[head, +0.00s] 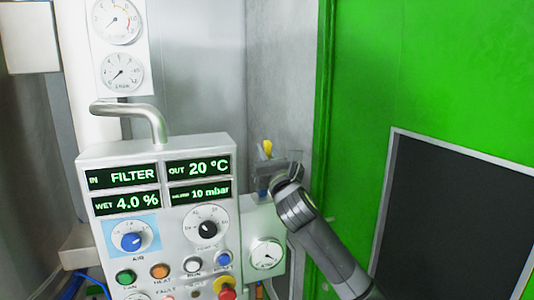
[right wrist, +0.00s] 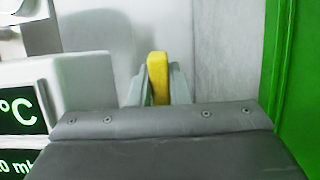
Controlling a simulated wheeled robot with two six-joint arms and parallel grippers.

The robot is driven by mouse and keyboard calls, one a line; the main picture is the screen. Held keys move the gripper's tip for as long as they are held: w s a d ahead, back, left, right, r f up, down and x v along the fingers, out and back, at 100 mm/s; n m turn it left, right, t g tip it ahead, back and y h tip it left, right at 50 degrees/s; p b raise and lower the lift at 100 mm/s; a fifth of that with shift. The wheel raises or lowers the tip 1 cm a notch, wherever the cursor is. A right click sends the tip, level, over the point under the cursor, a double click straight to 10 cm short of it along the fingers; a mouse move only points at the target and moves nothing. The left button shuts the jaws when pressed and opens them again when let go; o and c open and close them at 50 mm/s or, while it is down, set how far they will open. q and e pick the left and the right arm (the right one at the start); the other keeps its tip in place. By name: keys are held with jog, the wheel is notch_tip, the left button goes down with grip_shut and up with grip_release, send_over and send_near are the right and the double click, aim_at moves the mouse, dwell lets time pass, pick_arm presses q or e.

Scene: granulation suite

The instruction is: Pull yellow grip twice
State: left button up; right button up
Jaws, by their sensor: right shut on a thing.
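The yellow grip (head: 267,148) shows at the tip of my right gripper, to the right of the control panel. It also shows in the right wrist view (right wrist: 158,77), upright between the two grey fingers. My right gripper (head: 266,165) is shut on the yellow grip. The grip's lower part is hidden by the gripper body. In the head view my right arm comes up from the lower right to it. My left gripper is not in view.
The control panel (head: 160,224) with lit displays, dials and buttons stands just left of my right gripper. A bent metal pipe (head: 133,109) rises above it. A small gauge (head: 266,254) sits below the gripper. A green door frame (head: 430,65) is on the right.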

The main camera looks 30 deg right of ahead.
jog(key=shift+p+v, duration=0.3)
jog(key=shift+v, duration=0.45)
jog(key=shift+c, duration=0.2)
jog(key=shift+s+a+f, duration=0.15)
jog(key=shift+s+f, duration=0.25)
jog(key=shift+s, duration=0.2)
jog(key=shift+s+f, duration=0.1)
jog(key=s+f, duration=0.2)
jog(key=shift+s+a, duration=0.25)
jog(key=shift+a, duration=0.05)
